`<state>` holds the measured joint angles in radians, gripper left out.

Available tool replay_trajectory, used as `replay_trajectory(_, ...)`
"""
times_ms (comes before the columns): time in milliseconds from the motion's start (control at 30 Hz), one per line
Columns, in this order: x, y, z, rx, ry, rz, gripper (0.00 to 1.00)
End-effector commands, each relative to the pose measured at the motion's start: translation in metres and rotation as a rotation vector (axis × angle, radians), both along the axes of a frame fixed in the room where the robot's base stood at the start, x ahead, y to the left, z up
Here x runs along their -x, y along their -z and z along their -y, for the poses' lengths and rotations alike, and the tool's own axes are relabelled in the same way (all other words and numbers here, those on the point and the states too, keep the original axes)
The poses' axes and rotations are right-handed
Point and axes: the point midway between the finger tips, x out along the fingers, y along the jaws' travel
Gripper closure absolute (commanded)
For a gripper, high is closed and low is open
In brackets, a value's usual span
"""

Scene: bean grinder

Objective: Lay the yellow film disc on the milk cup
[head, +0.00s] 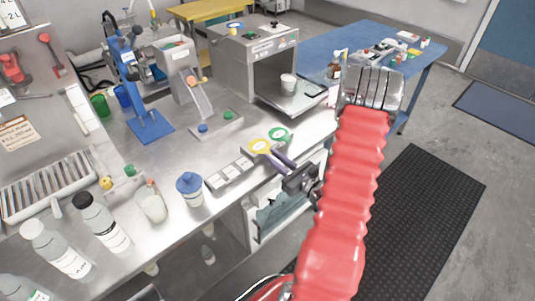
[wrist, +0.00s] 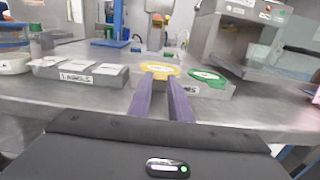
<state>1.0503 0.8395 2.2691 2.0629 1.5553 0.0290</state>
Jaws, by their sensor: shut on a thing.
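The yellow film disc (head: 259,145) has a pale centre. It is at the tips of my gripper's purple fingers (head: 272,152), over or on the grey film tray. In the wrist view the yellow disc (wrist: 160,68) shows at the tips of the two fingers (wrist: 162,79), and my gripper is shut on its near edge. I cannot tell whether the disc still touches the tray. A small white cup (head: 288,76), which looks like the milk cup, stands inside the open steel machine, away from my gripper. Its contents are not visible.
A green disc (head: 278,134) lies right beside the yellow one. A labels tray (wrist: 78,72) is to the left. A blue-lidded container (head: 189,188) and bottles stand along the front of the steel bench. The steel machine (head: 262,48) has side walls around the white cup.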

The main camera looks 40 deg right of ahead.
Motion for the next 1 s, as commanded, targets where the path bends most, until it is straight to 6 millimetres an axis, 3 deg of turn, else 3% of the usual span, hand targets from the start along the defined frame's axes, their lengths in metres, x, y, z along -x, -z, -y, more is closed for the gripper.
replay_trajectory(267,0.000,-0.015,0.000,0.002,0.000,0.001,1.00)
replay_trajectory(800,0.000,-0.083,0.000,0.003,0.000,0.001,1.00)
replay_trajectory(1000,0.000,-0.097,0.000,0.000,-0.001,0.000,1.00)
